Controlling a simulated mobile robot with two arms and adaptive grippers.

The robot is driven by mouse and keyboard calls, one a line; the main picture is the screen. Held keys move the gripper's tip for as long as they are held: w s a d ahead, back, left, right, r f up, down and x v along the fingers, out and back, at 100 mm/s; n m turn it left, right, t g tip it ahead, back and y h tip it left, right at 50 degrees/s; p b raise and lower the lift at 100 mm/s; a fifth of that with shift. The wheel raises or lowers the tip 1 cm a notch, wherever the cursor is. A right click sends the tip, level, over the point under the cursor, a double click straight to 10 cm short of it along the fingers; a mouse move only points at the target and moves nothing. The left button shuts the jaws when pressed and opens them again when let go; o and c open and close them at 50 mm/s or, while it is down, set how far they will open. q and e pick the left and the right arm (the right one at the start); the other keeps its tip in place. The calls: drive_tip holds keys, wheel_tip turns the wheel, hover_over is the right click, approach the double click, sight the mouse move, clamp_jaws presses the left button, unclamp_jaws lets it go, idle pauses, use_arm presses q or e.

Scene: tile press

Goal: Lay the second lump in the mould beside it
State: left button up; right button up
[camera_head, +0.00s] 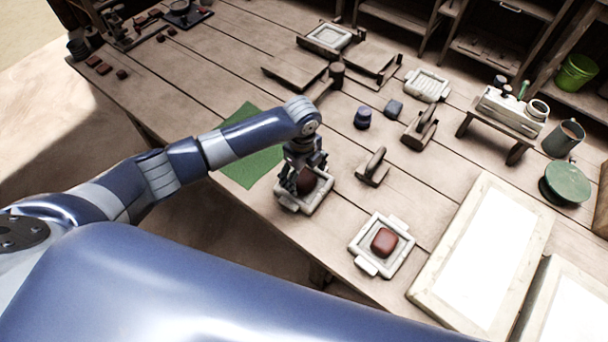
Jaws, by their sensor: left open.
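My left gripper (304,181) points down over a pale square mould (321,203) near the front edge of the table. It is open, with its fingers around a dark red-brown lump (308,186) that sits in this mould. The fingers partly hide the lump, and I cannot tell whether they touch it. A second pale mould (362,263) lies to the right and nearer me. A red-brown lump (384,242) rests inside its frame. My right gripper is not in view.
A green mat (255,168) lies left of the gripper. White framed boards (485,255) lie at the right. Some bare table separates the two front moulds.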

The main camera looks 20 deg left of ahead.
sight(303, 183)
use_arm(q)
wheel_tip(303, 183, up, 11)
drive_tip(key=s+d+f+n+t+h, duration=0.1)
drive_tip(key=s+d+f+n, duration=0.1)
drive_tip(key=s+d+n, duration=0.3)
drive_tip(key=s+d+f+n+h, duration=0.2)
drive_tip(key=s+f+n, duration=0.1)
drive_tip(key=s, duration=0.4)
drive_tip(key=s+a+n+t+y, duration=0.2)
drive_tip(key=s+a+n+y, duration=0.1)
drive_tip(key=s+a+n, duration=0.95)
wheel_tip(303, 183, down, 28)
drive_tip(key=s+g, duration=0.1)
drive_tip(key=s, duration=0.1)
drive_tip(key=s+a+f+g, duration=0.1)
drive_tip(key=s+a+f, duration=0.2)
drive_tip(key=s+f, duration=1.1)
drive_tip(key=shift+s, duration=1.25)
